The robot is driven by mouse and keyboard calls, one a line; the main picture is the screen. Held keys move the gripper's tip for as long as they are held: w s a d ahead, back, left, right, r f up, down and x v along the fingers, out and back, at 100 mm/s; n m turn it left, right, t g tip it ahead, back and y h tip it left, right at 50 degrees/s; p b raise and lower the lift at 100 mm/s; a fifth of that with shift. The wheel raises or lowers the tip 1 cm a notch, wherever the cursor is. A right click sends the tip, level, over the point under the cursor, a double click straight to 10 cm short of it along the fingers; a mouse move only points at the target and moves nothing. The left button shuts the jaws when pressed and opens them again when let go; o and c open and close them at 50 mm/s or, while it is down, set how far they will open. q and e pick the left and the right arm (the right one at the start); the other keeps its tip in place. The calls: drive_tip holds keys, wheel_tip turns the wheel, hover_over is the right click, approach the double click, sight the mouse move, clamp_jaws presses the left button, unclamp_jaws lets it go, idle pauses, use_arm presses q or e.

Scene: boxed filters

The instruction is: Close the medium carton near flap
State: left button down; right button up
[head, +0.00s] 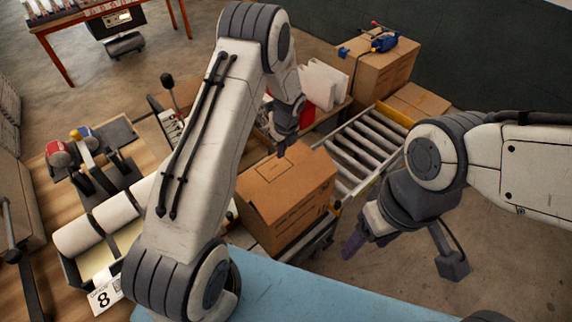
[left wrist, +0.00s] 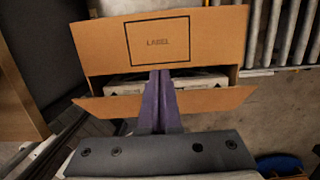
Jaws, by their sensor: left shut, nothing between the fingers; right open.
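The medium carton (head: 285,210) is a brown cardboard box below my left wrist, in the middle of the head view. In the left wrist view a wide flap with a printed LABEL frame (left wrist: 158,43) is at the top. A narrower strip of flap (left wrist: 215,100) lies below it, with a gap between them. Pale contents (left wrist: 200,82) show in the gap. My left gripper (left wrist: 160,75) has its purple fingers together and empty, with the tips over the gap; contact is unclear. My right gripper (head: 355,243) is open, right of the carton and apart from it.
A roller conveyor (head: 365,150) runs behind and right of the carton. A larger box (head: 378,70) with a blue tool on it stands at the back. A blue surface (head: 290,290) is in front. A workbench with rolls (head: 85,235) is at left.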

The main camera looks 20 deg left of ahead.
use_arm(q)
wheel_tip(320, 180, up, 3)
drive_tip(key=w+a+b, duration=0.1)
drive_tip(key=a, duration=0.1)
drive_tip(key=m+t+y+b, duration=0.3)
drive_tip(key=m+y+b, duration=0.3)
drive_tip(key=m, duration=1.2)
approach(290, 170)
drive_tip(key=shift+h, duration=0.7)
drive_tip(key=x, duration=0.6)
drive_tip(key=shift+w+a, duration=0.1)
drive_tip(key=shift+a, duration=0.5)
